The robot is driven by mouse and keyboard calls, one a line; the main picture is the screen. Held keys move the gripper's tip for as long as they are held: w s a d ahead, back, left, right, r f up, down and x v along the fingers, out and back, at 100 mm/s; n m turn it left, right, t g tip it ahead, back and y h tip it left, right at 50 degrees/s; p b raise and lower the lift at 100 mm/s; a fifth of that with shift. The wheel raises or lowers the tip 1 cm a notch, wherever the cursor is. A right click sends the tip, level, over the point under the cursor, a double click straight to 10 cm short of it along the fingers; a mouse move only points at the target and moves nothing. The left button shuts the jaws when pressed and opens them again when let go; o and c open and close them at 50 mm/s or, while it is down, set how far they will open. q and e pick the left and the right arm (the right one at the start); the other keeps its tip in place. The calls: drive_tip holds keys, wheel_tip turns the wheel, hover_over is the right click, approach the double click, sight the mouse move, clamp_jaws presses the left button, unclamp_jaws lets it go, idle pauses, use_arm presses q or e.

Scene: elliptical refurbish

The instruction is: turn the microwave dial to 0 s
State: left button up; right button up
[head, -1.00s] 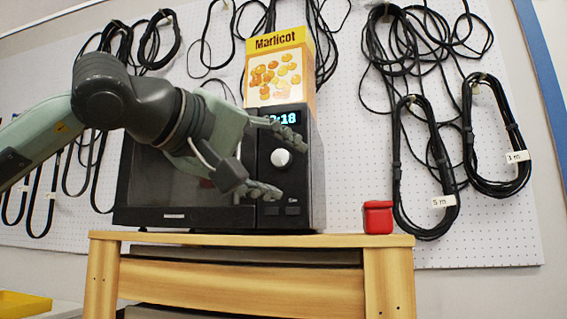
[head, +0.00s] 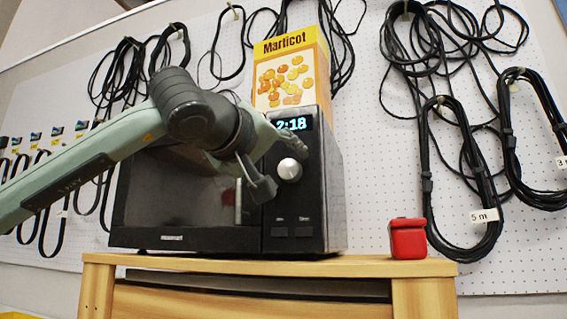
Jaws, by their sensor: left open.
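The black microwave (head: 330,215) stands on a wooden table, its front toward me. Its round silver dial (head: 290,169) is on the control panel at the right, below a lit display (head: 291,124) that is partly covered and reads about 2:18. My left gripper (head: 284,160) is open in front of the panel. I cannot tell whether either finger touches the dial. Two buttons (head: 292,231) sit below the dial. My right gripper is not in view.
A yellow and orange Marlicot box (head: 291,75) stands on top of the microwave. A small red box (head: 408,238) stands on the wooden table (head: 425,267) at the right. Coiled black cables (head: 455,190) hang on the white pegboard (head: 375,190) behind.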

use_arm(q)
drive_tip(key=shift+w+d, duration=0.15)
drive_tip(key=shift+w, duration=0.15)
drive_tip(key=c, duration=1.2)
drive_tip(key=shift+o, duration=0.2)
drive_tip(key=shift+f, duration=0.1)
